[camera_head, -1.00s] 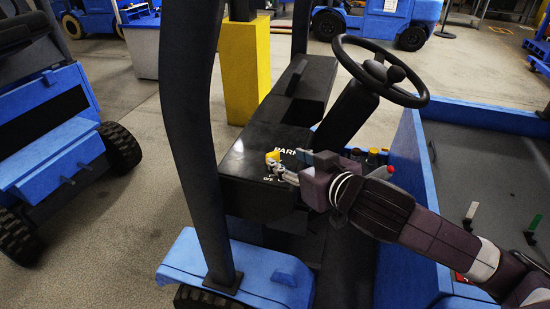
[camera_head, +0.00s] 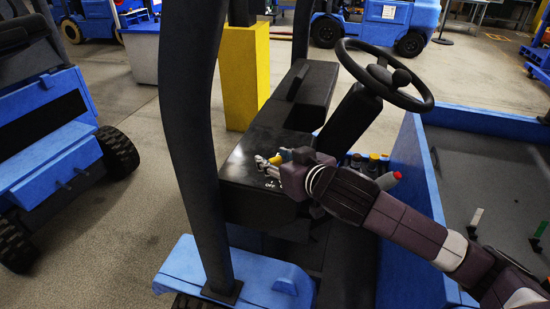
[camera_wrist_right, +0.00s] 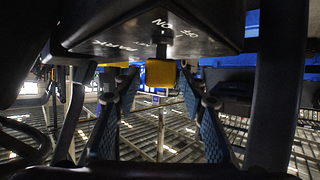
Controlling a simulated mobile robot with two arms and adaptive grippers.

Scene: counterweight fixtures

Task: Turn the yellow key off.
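The yellow key (camera_head: 278,158) stands on the black console (camera_head: 240,160) beside a white OFF label, partly covered by my right gripper (camera_head: 268,162). In the right wrist view the key (camera_wrist_right: 160,73) hangs from the panel, which appears upside down with ON, OFF and PARK labels. My right gripper's two blue-padded fingers (camera_wrist_right: 158,112) are spread, one on each side of the key, with gaps between them and it. The gripper looks empty. My left gripper is not in view.
The steering wheel (camera_head: 385,75) rises behind the console. Several coloured-top levers (camera_head: 373,163) stand right of my gripper. A thick black post (camera_head: 190,120) is left of the console. A yellow block (camera_head: 245,75) stands behind it.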

